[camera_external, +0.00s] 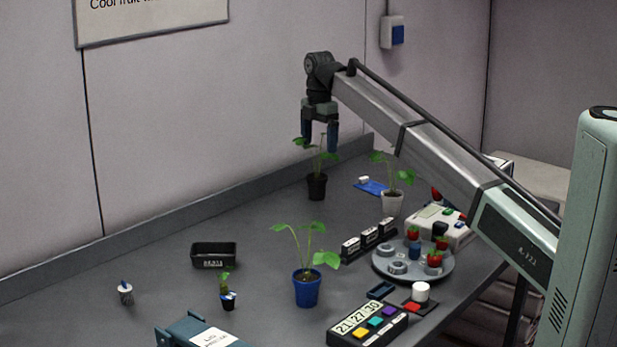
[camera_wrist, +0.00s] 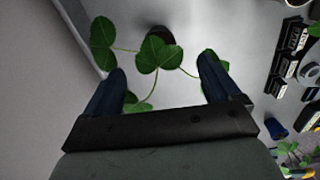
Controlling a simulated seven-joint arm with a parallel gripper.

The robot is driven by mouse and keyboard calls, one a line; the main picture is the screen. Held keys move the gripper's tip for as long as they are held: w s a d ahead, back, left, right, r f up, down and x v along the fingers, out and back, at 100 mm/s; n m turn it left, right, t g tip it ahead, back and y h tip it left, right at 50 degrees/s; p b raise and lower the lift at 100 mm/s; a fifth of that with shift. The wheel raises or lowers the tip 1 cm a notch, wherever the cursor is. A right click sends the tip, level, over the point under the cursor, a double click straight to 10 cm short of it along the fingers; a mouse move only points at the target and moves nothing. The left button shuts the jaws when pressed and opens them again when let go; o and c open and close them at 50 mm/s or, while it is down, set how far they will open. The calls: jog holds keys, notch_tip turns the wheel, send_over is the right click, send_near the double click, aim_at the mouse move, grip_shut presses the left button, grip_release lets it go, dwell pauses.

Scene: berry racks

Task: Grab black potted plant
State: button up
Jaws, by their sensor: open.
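The black potted plant (camera_external: 317,187) stands upright on the grey table near the back wall, with green leaves on thin stems. My gripper (camera_external: 320,145) is open above it, pointing down, with its blue fingers at the height of the leaves. In the wrist view the gripper (camera_wrist: 165,85) has its two fingers spread apart, with leaves (camera_wrist: 158,54) between and around them. The dark pot (camera_wrist: 161,33) shows partly behind a leaf, beyond the fingertips. Nothing is held.
A white potted plant (camera_external: 391,203) stands to the right and a blue potted plant (camera_external: 307,288) nearer the front. A round grey rack (camera_external: 380,262) with berries and small black boxes (camera_external: 350,250) stand right of centre. The table left of the black pot is clear.

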aim_at(317, 176)
notch_tip(317, 176, down, 8)
jog(key=shift+f, duration=0.2)
jog(key=shift+s+a+f, duration=0.1)
jog(key=shift+a+f, duration=0.05)
jog(key=shift+f, duration=1.15)
jog(key=shift+s+a+f, duration=0.1)
jog(key=shift+f, duration=1.2)
jog(key=c, duration=1.2)
